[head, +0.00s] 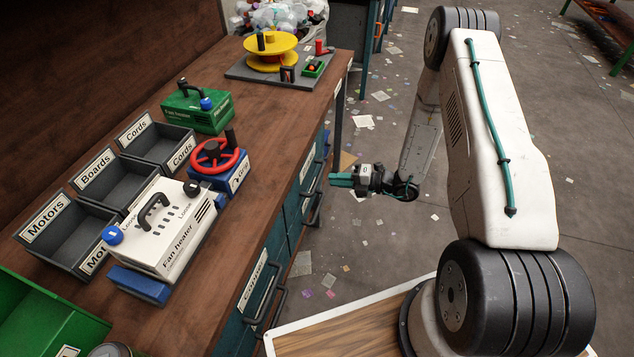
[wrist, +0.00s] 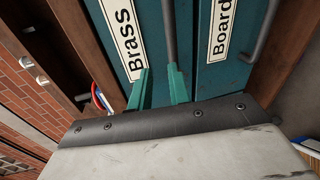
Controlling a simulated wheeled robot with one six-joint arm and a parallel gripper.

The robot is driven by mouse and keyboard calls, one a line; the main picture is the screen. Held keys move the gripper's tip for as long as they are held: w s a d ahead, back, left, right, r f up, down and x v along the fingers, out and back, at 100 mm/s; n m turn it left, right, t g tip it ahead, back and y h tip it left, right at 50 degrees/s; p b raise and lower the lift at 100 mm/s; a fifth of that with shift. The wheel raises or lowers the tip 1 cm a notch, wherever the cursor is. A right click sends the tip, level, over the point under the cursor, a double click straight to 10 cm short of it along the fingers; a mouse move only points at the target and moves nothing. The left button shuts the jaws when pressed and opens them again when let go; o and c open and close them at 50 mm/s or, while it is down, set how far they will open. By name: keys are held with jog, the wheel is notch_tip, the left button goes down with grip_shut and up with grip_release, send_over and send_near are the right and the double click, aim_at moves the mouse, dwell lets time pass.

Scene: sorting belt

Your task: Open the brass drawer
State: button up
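The brass drawer (wrist: 150,22) has a teal front with a white "Brass" label (wrist: 121,40) in the wrist view. It looks shut, about level with the drawer beside it. Its grey bar handle (wrist: 169,30) runs up the picture, with its near end by the right fingertip. My gripper (wrist: 160,80) has its two teal fingers apart and empty, facing the drawer front. I cannot tell whether a finger touches the handle. In the head view my gripper (head: 338,180) is beside the bench's drawer fronts, below the bench top.
A "Board" drawer (wrist: 218,30) with its own handle (wrist: 263,35) is beside it. A "Copper" drawer (head: 253,285) is nearer in the head view. The bench top (head: 215,275) holds bins, a fan heater (head: 165,232) and a red wheel (head: 214,155). The littered floor (head: 380,235) is open.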

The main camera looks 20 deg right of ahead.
aim_at(317, 181)
jog(key=shift+m, duration=0.6)
jog(key=w+a+f, duration=0.1)
jog(key=a, duration=0.1)
jog(key=w+a+f, duration=0.1)
jog(key=w, duration=0.1)
jog(key=w+a+f, duration=0.1)
jog(key=a, duration=0.1)
jog(key=shift+w+a+f, duration=0.15)
jog(key=shift+a+f, duration=0.1)
jog(key=shift+a, duration=0.1)
grip_shut()
